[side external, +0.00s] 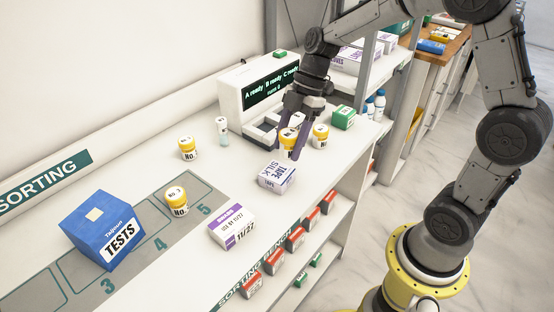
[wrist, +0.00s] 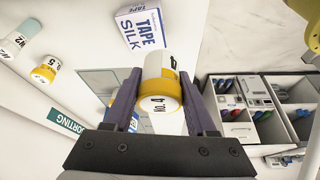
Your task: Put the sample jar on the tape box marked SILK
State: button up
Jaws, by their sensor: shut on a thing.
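The sample jar, with a yellow lid, white body and "No. 4" label, is between the fingers of my gripper (wrist: 160,112) in the wrist view (wrist: 158,98). My gripper (side external: 292,144) is shut on the jar (side external: 288,141) in the side view, where a finger hides part of it. The white and purple tape box marked SILK (side external: 276,177) lies on the bench, in front of the held jar in the side view. It also shows in the wrist view (wrist: 141,29), beyond the jar and apart from it. Its top is bare.
Another yellow-lidded jar (side external: 320,136) stands just right of my gripper, near a green box (side external: 344,117). The analyser with a screen (side external: 271,92) is behind. Further left are two more yellow-lidded jars, a purple-white box (side external: 232,228) and a blue TESTS box (side external: 103,230).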

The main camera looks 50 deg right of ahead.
aim_at(273, 174)
jog(key=w+f, duration=0.3)
jog(key=shift+f, duration=0.25)
jog(key=shift+w+f, duration=0.1)
jog(key=shift+f, duration=1.55)
jog(key=shift+f, duration=0.1)
jog(key=o, duration=1.4)
